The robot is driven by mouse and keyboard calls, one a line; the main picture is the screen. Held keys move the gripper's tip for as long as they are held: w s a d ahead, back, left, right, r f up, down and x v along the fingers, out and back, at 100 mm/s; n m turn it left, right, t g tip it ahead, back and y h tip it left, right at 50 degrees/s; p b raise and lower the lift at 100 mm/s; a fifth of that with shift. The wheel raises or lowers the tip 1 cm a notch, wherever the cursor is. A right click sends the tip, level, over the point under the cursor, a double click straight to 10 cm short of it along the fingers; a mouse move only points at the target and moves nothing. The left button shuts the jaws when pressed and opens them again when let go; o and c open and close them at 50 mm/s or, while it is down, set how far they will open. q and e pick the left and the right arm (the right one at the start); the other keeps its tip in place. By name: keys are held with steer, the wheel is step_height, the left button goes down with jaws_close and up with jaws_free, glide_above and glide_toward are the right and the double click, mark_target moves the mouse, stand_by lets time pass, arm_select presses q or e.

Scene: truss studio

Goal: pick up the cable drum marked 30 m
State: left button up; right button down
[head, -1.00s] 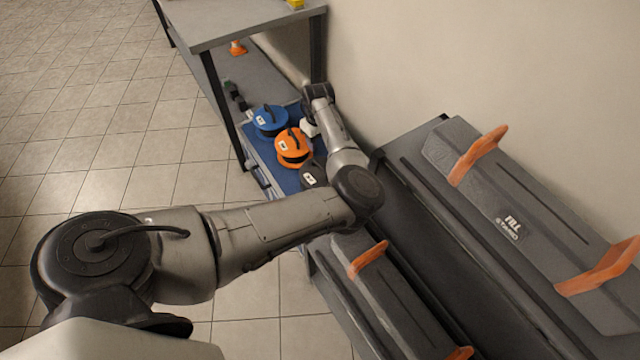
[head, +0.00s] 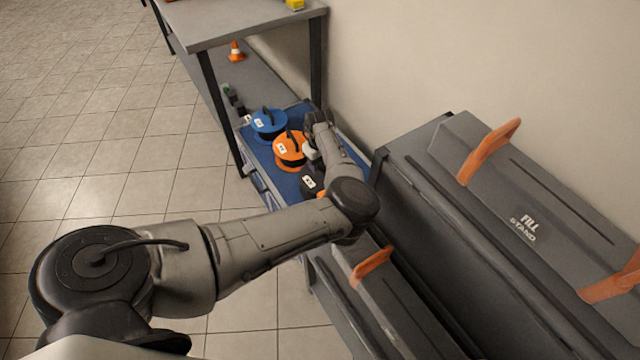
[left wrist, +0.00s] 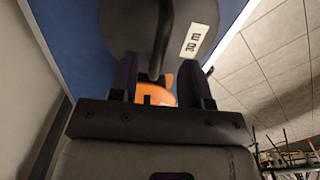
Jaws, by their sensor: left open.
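Three cable drums stand in a row on a blue surface (head: 264,154): a blue drum (head: 268,124), an orange drum (head: 289,150) and a dark grey drum (head: 311,184). Each has a white label, too small to read. My left gripper (head: 309,152) is at the right side of the orange drum, partly hidden by my arm. In the left wrist view the open fingers (left wrist: 158,80) show a dark handle (left wrist: 160,40) and orange (left wrist: 154,94) between them. I cannot tell whether the fingers touch anything. My right gripper is not in view.
A grey table (head: 235,22) with dark legs stands over the low shelf. An orange-white cone (head: 236,52) and small dark items (head: 234,100) lie behind the drums. Grey cases with orange handles, one marked FILL STAND (head: 525,228), fill the right. Tiled floor is clear at left.

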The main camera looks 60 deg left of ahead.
mark_target(320, 167)
arm_select(q)
step_height(320, 167, down, 4)
steer(key=shift+r+b, duration=0.1)
steer(key=shift+b, duration=1)
steer(key=shift+w, duration=0.1)
steer(key=shift+c, duration=0.3)
steer(key=shift+r, duration=0.1)
steer(key=shift+c, duration=0.8)
jaws_close()
